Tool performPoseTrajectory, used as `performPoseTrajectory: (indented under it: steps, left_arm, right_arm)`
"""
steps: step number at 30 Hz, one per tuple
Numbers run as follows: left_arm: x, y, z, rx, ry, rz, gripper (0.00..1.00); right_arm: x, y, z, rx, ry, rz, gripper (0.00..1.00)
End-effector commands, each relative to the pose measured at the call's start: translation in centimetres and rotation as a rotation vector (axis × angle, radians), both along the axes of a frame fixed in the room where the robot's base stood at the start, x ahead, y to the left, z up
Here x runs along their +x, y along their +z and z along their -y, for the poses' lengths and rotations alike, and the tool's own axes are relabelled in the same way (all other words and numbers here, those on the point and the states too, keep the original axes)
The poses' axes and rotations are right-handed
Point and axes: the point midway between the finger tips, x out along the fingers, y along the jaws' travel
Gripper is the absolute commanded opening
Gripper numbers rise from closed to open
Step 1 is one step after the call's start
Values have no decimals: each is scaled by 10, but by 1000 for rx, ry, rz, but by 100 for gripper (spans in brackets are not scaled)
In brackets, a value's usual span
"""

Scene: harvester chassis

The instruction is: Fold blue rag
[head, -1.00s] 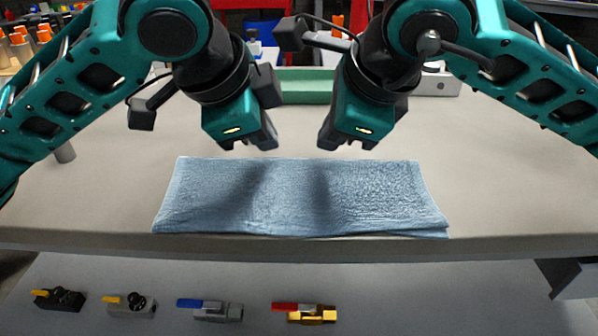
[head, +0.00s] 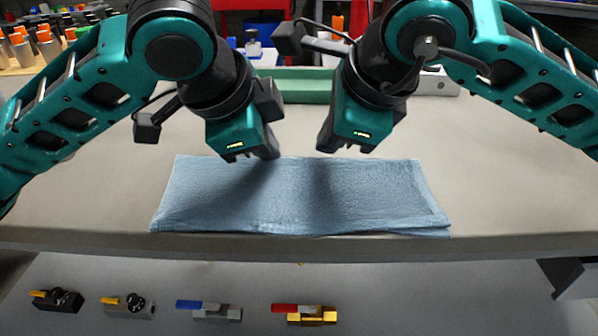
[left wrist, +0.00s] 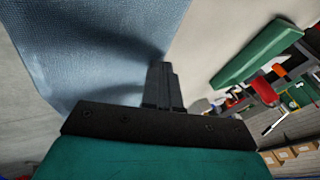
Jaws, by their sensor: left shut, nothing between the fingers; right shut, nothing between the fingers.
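The blue rag (head: 300,200) lies flat on the table near its front edge, as a wide folded rectangle with its long side running left to right. Layered edges show at its lower right corner. My left gripper (head: 252,156) is shut and empty, just above the rag's far edge, left of its middle. In the left wrist view its closed fingers (left wrist: 161,85) point at the edge of the rag (left wrist: 95,45); I cannot tell whether they touch it. My right gripper (head: 334,150) is shut and empty, above and behind the rag's far edge, right of the left gripper.
The grey table (head: 520,190) is clear on both sides of the rag. A green tray (head: 305,86) stands behind the grippers. Several valves, one with a blue handle (head: 208,309), lie on a lower surface in front. Orange-topped cylinders (head: 20,45) stand at the back left.

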Motion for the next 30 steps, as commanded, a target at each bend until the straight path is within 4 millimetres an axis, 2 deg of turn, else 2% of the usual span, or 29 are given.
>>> performPoseTrajectory:
  steps: [26,30]
  left_arm:
    - [0,-1,0,0,1,1,0]
    - [1,10,0,-2,1,4,0]
  right_arm:
    - [0,-7,0,0,0,0,0]
    - [1,4,0,1,-1,3,0]
